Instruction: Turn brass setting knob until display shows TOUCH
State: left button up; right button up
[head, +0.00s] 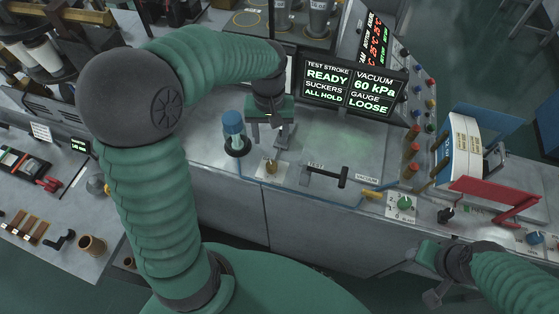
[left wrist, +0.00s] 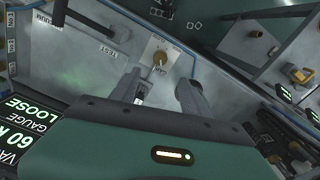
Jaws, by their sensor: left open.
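The brass setting knob (head: 271,167) sits on a small pale plate on the sloped grey panel, left of the TEST lever. It also shows in the left wrist view (left wrist: 160,58), just beyond my fingers. My left gripper (head: 280,144) is open and empty above and behind the knob; its two fingers (left wrist: 160,86) point towards it, apart from it. The display (head: 354,86) reads TEST STROKE READY, SUCKERS ALL HOLD, VACUUM 60 kPa, GAUGE LOOSE. My right gripper (head: 434,284) is low at the right, away from the knob; its finger gap is unclear.
A blue-capped post (head: 233,133) stands left of the knob. The black-handled TEST lever (head: 328,175) is close on the right.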

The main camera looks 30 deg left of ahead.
aim_at(271, 165)
pick_arm(q)
notch_tip(271, 165, down, 15)
jog(key=shift+a+r+p, duration=0.1)
jog(key=shift+a+p, duration=0.05)
jog(key=shift+p, duration=0.2)
grip_shut()
